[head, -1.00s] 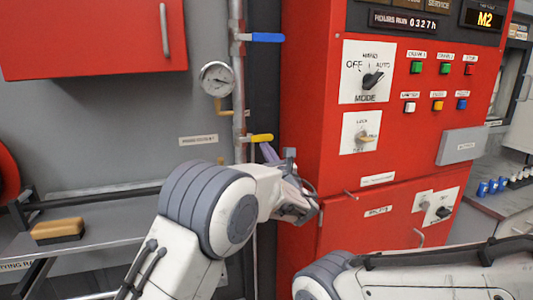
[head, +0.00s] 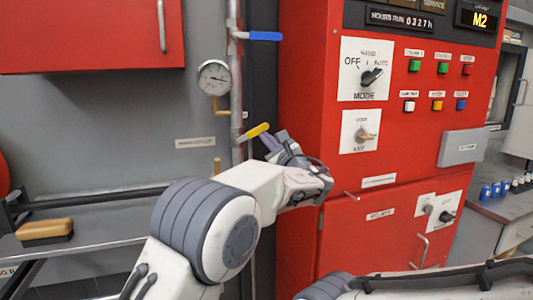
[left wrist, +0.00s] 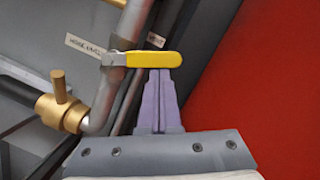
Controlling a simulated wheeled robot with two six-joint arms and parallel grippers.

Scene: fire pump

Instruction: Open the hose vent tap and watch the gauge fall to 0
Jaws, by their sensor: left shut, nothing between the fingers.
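The vent tap's yellow lever (head: 258,131) sits on the vertical grey pipe and tilts up to the right. It also shows in the left wrist view (left wrist: 155,59). My left gripper (head: 272,143) is shut and empty, its purple fingertips just under the lever; in the left wrist view they reach its lower edge and seem to touch it. The round white gauge (head: 214,77) is on the pipe above; its dark needle points roughly right, but its figures are too small to read. My right gripper is out of view.
A blue lever (head: 264,36) is higher on the pipe. The red control cabinet (head: 310,120) stands close to the right of my left gripper. A brass fitting (left wrist: 62,110) shows at left in the wrist view. A brush (head: 45,229) lies on the shelf at left.

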